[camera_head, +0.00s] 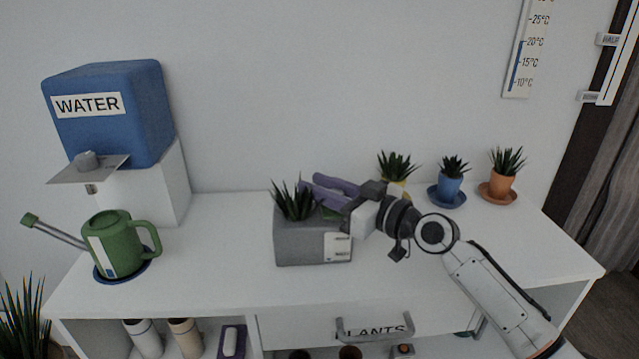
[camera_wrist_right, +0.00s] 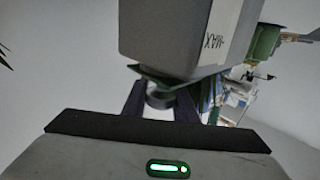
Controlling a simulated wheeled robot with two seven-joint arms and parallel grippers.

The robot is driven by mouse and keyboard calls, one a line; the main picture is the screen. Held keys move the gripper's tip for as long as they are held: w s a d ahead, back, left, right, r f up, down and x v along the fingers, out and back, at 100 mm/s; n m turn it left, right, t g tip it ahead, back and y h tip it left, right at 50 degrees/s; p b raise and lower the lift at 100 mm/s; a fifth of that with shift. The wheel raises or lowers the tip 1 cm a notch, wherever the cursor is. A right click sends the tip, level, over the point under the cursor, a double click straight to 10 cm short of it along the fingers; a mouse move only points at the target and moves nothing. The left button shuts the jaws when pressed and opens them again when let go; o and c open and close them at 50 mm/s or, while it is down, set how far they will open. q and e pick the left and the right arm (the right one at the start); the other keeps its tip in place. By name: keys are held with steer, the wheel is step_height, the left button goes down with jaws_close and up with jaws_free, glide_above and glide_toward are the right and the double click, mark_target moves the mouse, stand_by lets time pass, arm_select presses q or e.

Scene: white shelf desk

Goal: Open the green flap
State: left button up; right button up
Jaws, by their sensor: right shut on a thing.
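The grey planter (camera_head: 293,245) stands mid-desk with a spiky plant (camera_head: 296,203) at its left. The green flap (camera_head: 331,213) shows as a small green patch at the planter's top right, mostly hidden by my right gripper. In the right wrist view the flap (camera_wrist_right: 150,73) is a green strip along the planter's edge, by the fingers. My right gripper (camera_head: 313,187) has its purple fingers over the planter's top; they also show in the wrist view (camera_wrist_right: 160,98). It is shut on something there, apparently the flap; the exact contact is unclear. My left gripper is out of view.
A green watering can (camera_head: 118,246) stands at the left below a blue water tank (camera_head: 110,115). Several small potted plants, including a blue pot (camera_head: 451,189), line the back right. A drawer handle (camera_head: 374,330) juts from the desk front. Desk left of the planter is clear.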

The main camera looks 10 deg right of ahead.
steer(key=m+g+p, duration=0.1)
steer(key=p, duration=0.2)
steer(key=w+m+g+h+p, duration=0.1)
steer(key=p, duration=0.2)
steer(key=shift+w+r, duration=0.1)
steer(key=shift+r, duration=0.25)
steer(key=shift+w+d+f+m+g+h+p, duration=0.15)
steer(key=shift+m+g+h+p, duration=0.15)
steer(key=shift+p, duration=0.3)
arm_select(q)
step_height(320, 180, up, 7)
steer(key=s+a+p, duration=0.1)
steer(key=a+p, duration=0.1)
steer(key=p, duration=0.1)
arm_select(e)
steer(key=shift+w+f+m+g+h, duration=0.2)
steer(key=shift+w+f+m+g, duration=0.15)
steer(key=shift+m+g, duration=0.4)
steer(key=shift+w+f+m+g+h, duration=0.2)
steer(key=shift+w+f+m+g, duration=0.25)
steer(key=shift+g, duration=0.5)
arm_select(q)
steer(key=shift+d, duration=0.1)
arm_select(e)
steer(key=shift+s, duration=0.15)
steer(key=o, duration=1.1)
